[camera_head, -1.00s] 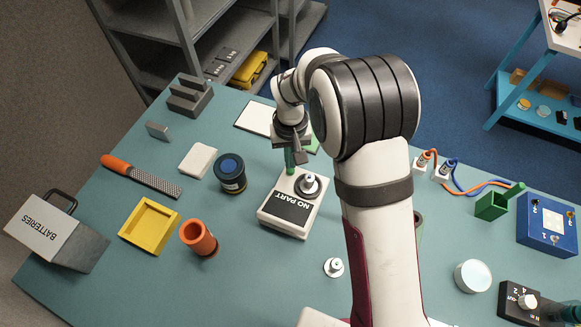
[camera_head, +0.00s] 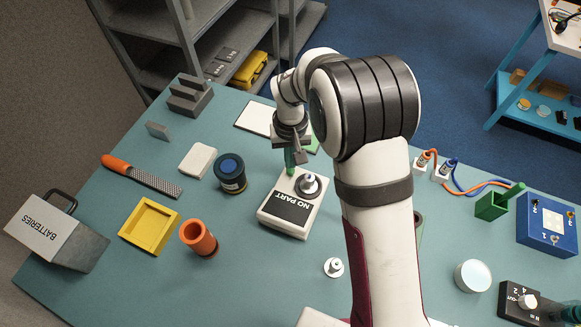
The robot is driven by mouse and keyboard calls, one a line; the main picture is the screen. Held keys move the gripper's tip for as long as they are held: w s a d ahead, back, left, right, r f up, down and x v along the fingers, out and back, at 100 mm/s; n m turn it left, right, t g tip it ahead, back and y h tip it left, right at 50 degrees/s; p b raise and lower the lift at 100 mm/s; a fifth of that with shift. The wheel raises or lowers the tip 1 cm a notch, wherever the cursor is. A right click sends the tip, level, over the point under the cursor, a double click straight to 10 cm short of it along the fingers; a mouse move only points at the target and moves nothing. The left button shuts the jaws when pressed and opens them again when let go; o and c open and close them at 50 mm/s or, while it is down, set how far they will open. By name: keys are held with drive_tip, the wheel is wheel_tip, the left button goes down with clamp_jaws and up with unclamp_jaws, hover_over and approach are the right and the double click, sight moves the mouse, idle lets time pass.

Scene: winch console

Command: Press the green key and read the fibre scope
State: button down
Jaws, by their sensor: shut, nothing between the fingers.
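A white box (camera_head: 272,222) with a dark display reading "NO PART" (camera_head: 292,208) stands near the middle of the table. A round grey and white fitting (camera_head: 308,185) sits on its top right. A narrow green piece (camera_head: 290,159) shows at the box's back left corner, directly below my gripper; it may be the green key. My gripper (camera_head: 297,154) points down there with its fingers shut and empty. The fingertips overlap the green piece in the picture, so I cannot tell whether they touch it. No part is plainly marked as the fibre scope.
A dark blue-topped jar (camera_head: 230,173), an orange cup (camera_head: 199,238) and a yellow tray (camera_head: 150,226) stand left of the box. A small white fitting (camera_head: 333,267) lies in front. A green holder (camera_head: 493,205) and a blue box (camera_head: 546,223) are at right. My arm hides the table's middle right.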

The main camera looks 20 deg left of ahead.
drive_tip(key=shift+f, duration=0.25)
drive_tip(key=shift+f, duration=0.75)
drive_tip(key=shift+r, duration=3)
drive_tip(key=s+d+r+m, duration=0.3)
drive_tip(key=d+r+m, duration=0.1)
drive_tip(key=d+r, duration=0.5)
drive_tip(key=s+d+r+m+y, duration=0.1)
drive_tip(key=s+d+m, duration=0.2)
drive_tip(key=s+d, duration=0.4)
drive_tip(key=s+d+r+m, duration=0.2)
drive_tip(key=s+d+m, duration=0.2)
drive_tip(key=s+d, duration=0.3)
drive_tip(key=s, duration=0.4)
drive_tip(key=shift+s+r+m+y, duration=0.25)
drive_tip(key=shift+s+m+y, duration=0.05)
drive_tip(key=shift+s+y, duration=0.1)
